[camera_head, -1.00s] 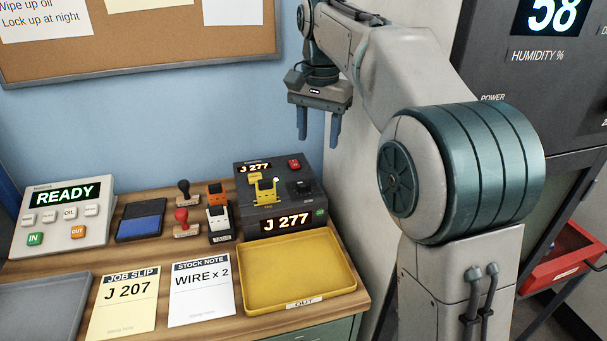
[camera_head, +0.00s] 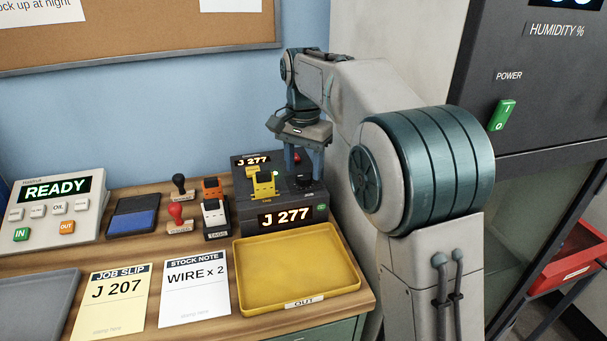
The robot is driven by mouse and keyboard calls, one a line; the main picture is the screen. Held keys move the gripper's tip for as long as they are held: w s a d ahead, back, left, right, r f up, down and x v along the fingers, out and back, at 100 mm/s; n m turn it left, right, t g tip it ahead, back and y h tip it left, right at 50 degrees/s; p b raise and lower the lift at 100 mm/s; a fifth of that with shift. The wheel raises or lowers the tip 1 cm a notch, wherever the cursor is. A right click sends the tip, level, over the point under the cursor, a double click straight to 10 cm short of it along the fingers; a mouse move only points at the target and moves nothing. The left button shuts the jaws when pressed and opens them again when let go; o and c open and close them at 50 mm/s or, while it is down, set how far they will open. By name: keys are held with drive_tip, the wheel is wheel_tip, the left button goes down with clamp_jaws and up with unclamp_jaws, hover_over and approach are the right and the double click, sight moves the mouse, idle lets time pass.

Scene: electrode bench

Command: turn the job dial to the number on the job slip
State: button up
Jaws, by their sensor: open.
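The job slip (camera_head: 117,297) lies on the bench at the front left and reads J 207. The dark dial unit (camera_head: 249,213) stands at the back right of the bench, and its lit display (camera_head: 285,216) reads J 277. A small label on its upper left also reads J 277. A yellow lever part (camera_head: 263,182) sits on its top. A dark round dial (camera_head: 305,182) is on its top right, partly hidden by my gripper. My gripper (camera_head: 304,166) is open and points down just above the dial. I cannot tell whether the fingers touch it.
A yellow OUT tray (camera_head: 297,272) lies in front of the unit. The stock note (camera_head: 195,288), stamps (camera_head: 180,218), ink pad (camera_head: 133,218) and READY terminal (camera_head: 58,208) stand to the left. A grey cabinet wall is close on the right.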

drive_tip(key=shift+f, duration=0.95)
drive_tip(key=shift+c, duration=0.2)
drive_tip(key=c, duration=0.9)
